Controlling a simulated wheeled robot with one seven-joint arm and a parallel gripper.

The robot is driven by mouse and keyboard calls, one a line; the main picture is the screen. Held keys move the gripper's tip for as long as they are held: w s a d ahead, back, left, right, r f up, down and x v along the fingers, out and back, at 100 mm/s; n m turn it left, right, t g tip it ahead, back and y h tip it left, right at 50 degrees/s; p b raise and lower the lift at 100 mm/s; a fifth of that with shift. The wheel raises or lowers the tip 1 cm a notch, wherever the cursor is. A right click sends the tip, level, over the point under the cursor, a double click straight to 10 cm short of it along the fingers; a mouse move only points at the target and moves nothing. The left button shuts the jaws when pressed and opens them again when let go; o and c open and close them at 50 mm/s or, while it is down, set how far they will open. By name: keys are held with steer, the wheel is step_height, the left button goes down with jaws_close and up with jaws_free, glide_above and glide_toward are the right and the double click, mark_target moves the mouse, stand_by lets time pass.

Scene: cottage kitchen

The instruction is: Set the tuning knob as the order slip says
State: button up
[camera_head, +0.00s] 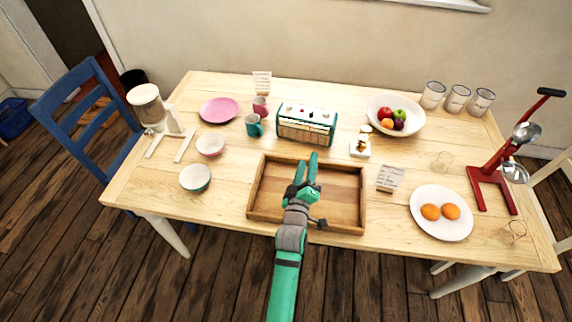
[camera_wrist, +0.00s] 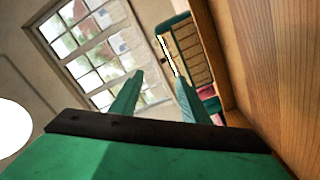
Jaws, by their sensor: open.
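A teal radio (camera_head: 306,125) with a light front panel stands at the middle back of the table. Small knobs show on its upper face, but their settings are too small to read. Part of the radio also shows in the wrist view (camera_wrist: 186,52), tilted. A written slip (camera_head: 390,178) stands on the right half of the table. Another slip (camera_head: 262,82) stands at the back edge. The writing on both is unreadable here. My gripper (camera_head: 308,166) is open and empty over the wooden tray, in front of the radio and apart from it. Its fingers show in the wrist view (camera_wrist: 158,92).
The wooden tray (camera_head: 256,190) lies at the front middle. Mugs (camera_head: 254,128), bowls (camera_head: 195,178) and a pink plate (camera_head: 219,109) stand left. A fruit bowl (camera_head: 378,103), a plate with two orange items (camera_head: 441,226) and a red press (camera_head: 490,182) stand right.

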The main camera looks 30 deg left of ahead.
steer(key=s+a+r+n+t+y, duration=0.1)
steer(key=s+a+r+n, duration=0.1)
steer(key=s, duration=0.4)
steer(key=shift+a+r+t, duration=0.3)
steer(key=shift+a+r, duration=0.6)
steer(key=shift+a, duration=0.25)
